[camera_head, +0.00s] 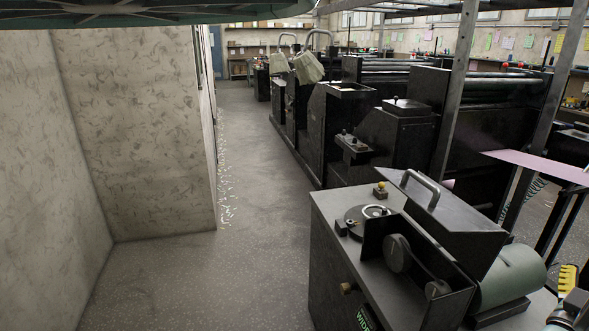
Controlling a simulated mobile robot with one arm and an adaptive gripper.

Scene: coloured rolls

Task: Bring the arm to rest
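My arm and gripper cannot be made out in the head view. A dark rounded metal part (572,312) is cut off by the lower right corner, and I cannot tell what it belongs to. No coloured rolls can be made out.
A grey machine cabinet (330,245) with a handled cover (440,215) and a green-grey cylinder (512,273) stands close at the lower right. Black machines (400,140) line the right, with a pink sheet (540,165). A mottled wall (135,130) stands left.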

